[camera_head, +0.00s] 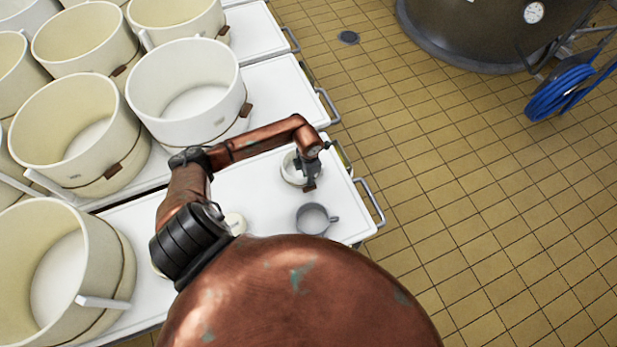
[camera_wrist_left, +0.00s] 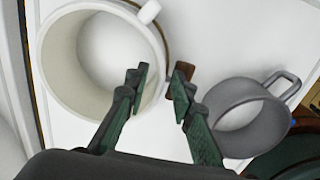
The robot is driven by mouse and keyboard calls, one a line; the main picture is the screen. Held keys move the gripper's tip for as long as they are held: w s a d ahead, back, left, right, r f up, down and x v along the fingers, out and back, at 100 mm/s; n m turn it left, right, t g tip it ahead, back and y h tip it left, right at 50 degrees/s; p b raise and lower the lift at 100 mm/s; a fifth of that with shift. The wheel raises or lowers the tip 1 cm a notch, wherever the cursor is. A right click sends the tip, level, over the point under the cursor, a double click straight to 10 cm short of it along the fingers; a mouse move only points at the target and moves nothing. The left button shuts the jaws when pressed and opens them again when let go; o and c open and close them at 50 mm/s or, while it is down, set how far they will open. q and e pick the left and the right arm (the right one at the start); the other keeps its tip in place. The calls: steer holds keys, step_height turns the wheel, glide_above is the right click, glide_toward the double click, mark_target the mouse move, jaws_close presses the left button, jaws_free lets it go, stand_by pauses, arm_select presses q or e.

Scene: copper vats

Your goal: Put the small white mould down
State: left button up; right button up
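The small white mould (camera_head: 287,170) stands on the white table top (camera_head: 262,208) near its right end. In the left wrist view the mould (camera_wrist_left: 60,55) shows from above, empty, with a small brown tab (camera_wrist_left: 181,90) on its side. My left gripper (camera_head: 306,183) is over the mould's right edge. In the left wrist view the left gripper's fingertips (camera_wrist_left: 160,78) are apart, one over the inside of the mould and one outside by the tab, with the wall between them. I see small gaps beside the wall. My right gripper is not in view.
A grey mug (camera_head: 312,218) stands just in front of the mould and close to the right finger in the wrist view (camera_wrist_left: 240,118). Several large white moulds (camera_head: 190,90) fill the tables at left. A small pale disc (camera_head: 235,222) lies near my arm.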

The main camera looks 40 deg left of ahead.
arm_select(q)
step_height(320, 180, up, 12)
steer(key=p, duration=0.2)
steer(key=shift+r, duration=0.15)
steer(key=shift+d, duration=0.2)
stand_by(0.4)
